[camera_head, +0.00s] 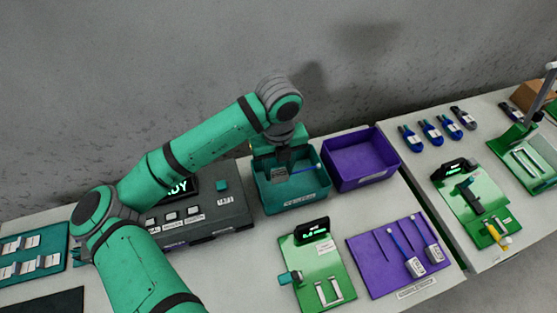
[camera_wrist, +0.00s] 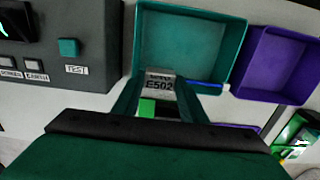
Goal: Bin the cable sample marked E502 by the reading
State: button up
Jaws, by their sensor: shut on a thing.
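My gripper (camera_head: 283,167) is shut on the cable sample marked E502 (camera_wrist: 159,83). The sample has a grey-white labelled body and a thin blue cable (camera_wrist: 205,85) that sticks out to the right. In the head view the gripper and sample are over the teal bin (camera_head: 292,206). In the wrist view the teal bin (camera_wrist: 238,60) lies just beyond the sample and its inside looks empty. The purple bin (camera_head: 362,180) stands right of it and looks empty. A dark tester (camera_head: 215,215) stands left of the teal bin; my arm covers part of its display, leaving "DY" readable.
A green fixture with a small lit display (camera_head: 312,229) and a purple board (camera_head: 372,275) holding white-tagged pieces lie in front of the bins. The right table bears several blue and dark pieces (camera_head: 431,130) and another green fixture (camera_head: 465,205). A teal tray (camera_head: 50,250) with labelled pieces is far left.

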jog(key=shift+s+a+f, duration=0.1)
jog(key=shift+s+f, duration=0.05)
jog(key=shift+f, duration=0.55)
jog(key=shift+s+a+f, duration=0.1)
jog(key=shift+s+f, duration=0.05)
jog(key=shift+f, duration=0.5)
jog(key=shift+d+f, duration=0.1)
jog(key=shift+f, duration=3.4)
jog(key=shift+w+f, duration=0.15)
jog(key=shift+f, duration=1.35)
jog(key=o, duration=1.3)
jog(key=shift+c, duration=0.2)
jog(key=shift+r, duration=0.1)
jog(key=shift+r, duration=5.95)
